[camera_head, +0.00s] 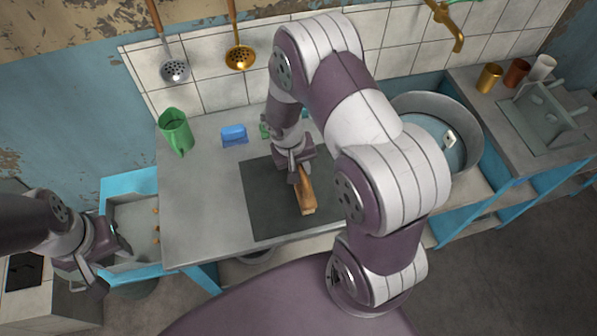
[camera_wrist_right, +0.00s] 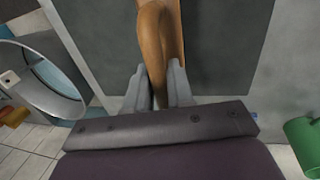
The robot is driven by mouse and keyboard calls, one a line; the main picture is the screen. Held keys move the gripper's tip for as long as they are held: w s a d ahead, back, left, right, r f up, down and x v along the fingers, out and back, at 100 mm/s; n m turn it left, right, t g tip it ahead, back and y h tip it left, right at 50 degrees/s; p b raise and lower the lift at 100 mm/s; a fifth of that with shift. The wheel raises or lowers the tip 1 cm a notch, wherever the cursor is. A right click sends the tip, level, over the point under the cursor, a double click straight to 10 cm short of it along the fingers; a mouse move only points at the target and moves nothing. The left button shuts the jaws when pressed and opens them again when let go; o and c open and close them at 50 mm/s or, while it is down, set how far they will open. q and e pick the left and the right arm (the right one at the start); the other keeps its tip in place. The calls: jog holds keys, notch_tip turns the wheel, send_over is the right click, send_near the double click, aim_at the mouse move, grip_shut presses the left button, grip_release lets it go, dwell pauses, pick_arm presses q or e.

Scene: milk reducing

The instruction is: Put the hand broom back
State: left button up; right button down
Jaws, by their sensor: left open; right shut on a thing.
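The hand broom (camera_head: 306,193) has a wooden handle and lies over the dark mat (camera_head: 262,201) on the counter. My right gripper (camera_head: 294,166) is shut on its handle. In the right wrist view the brown handle (camera_wrist_right: 158,45) runs between the two fingers of my right gripper (camera_wrist_right: 158,88). I cannot tell whether the broom touches the mat. My left gripper (camera_head: 106,259) is open and empty at the lower left, by the open drawer.
An open drawer (camera_head: 130,215) with small brown bits is on the left. A round metal basin (camera_head: 468,130) is right of my right arm. Skimmers (camera_head: 240,57) hang on the tiled wall.

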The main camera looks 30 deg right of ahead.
jog(key=f, duration=0.2)
jog(key=w+f, duration=0.1)
jog(key=f, duration=0.1)
jog(key=shift+a+f+p, duration=0.1)
jog(key=shift+a+p, duration=0.1)
jog(key=shift+p, duration=0.15)
jog(key=shift+w+f, duration=0.1)
jog(key=shift+f, duration=0.25)
jog(key=c, duration=1.4)
grip_release()
jog(key=shift+f+b, duration=0.1)
jog(key=shift+b, duration=0.2)
jog(key=o, duration=0.4)
